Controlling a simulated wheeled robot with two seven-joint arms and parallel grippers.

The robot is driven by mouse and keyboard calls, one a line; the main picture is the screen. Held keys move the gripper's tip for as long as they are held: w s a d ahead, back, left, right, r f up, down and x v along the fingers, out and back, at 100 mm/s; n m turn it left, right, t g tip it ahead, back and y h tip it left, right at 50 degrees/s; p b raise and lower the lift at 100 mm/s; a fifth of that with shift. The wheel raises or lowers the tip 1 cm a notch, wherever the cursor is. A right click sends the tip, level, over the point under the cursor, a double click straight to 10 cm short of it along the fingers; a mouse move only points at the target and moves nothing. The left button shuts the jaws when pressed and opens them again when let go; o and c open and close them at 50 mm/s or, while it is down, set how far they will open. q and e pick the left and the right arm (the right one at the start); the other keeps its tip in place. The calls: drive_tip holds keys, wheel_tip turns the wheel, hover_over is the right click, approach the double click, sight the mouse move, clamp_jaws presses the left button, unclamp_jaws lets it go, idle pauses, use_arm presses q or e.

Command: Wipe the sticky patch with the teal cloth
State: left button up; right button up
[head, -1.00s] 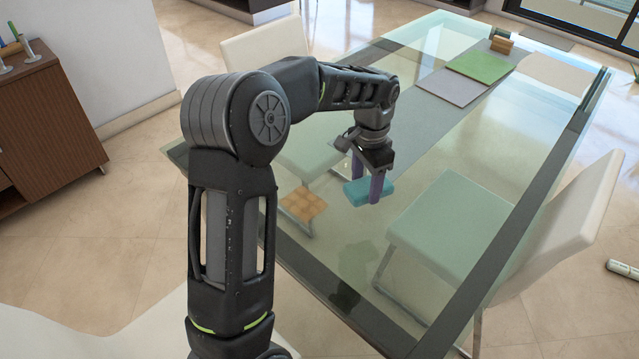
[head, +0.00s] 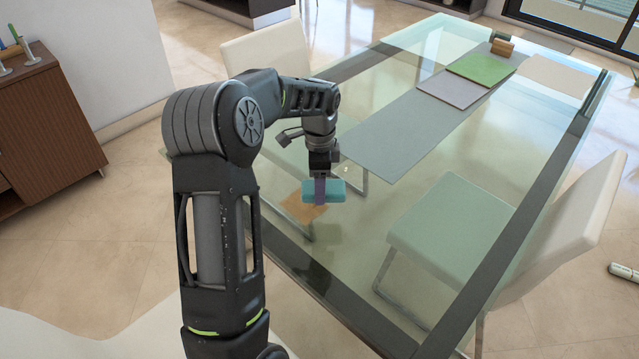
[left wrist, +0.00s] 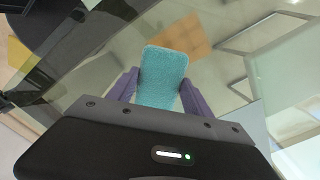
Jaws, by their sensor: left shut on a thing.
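The teal cloth (head: 335,187) is a thick folded pad. My left gripper (head: 320,192) is shut on it, with one purple finger on each side; it also shows in the left wrist view (left wrist: 160,92). The sticky patch (head: 298,212) is an orange-brown square on the glass table, partly hidden behind the cloth in the head view. In the left wrist view the patch (left wrist: 192,38) lies just beyond the cloth's far end. The cloth appears to be held above the glass, though the exact gap is hard to tell. My right gripper is not in view.
The glass table (head: 420,215) has a grey runner (head: 400,135) with a green mat (head: 480,68), a pale mat (head: 452,87) and small wooden blocks (head: 502,47) at the far end. White chairs (head: 455,225) stand around it. The glass around the patch is clear.

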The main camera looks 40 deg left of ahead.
sight(299, 200)
use_arm(q)
drive_tip(key=shift+f+b, duration=1.95)
drive_tip(key=shift+f, duration=0.9)
drive_tip(key=shift+f+b, duration=0.6)
drive_tip(key=shift+f, duration=0.35)
drive_tip(key=shift+a, duration=0.1)
drive_tip(key=shift+w+a+r+p, duration=0.15)
drive_tip(key=shift+a+p, duration=0.35)
drive_tip(key=shift+a, duration=1.3)
drive_tip(key=shift+a, duration=0.1)
drive_tip(key=shift+w+a+f+p, duration=0.1)
drive_tip(key=shift+a+p, duration=0.15)
drive_tip(key=shift+a, duration=0.65)
drive_tip(key=shift+w+a+f+p, duration=0.1)
drive_tip(key=shift+a+p, duration=0.1)
drive_tip(key=shift+a, duration=0.7)
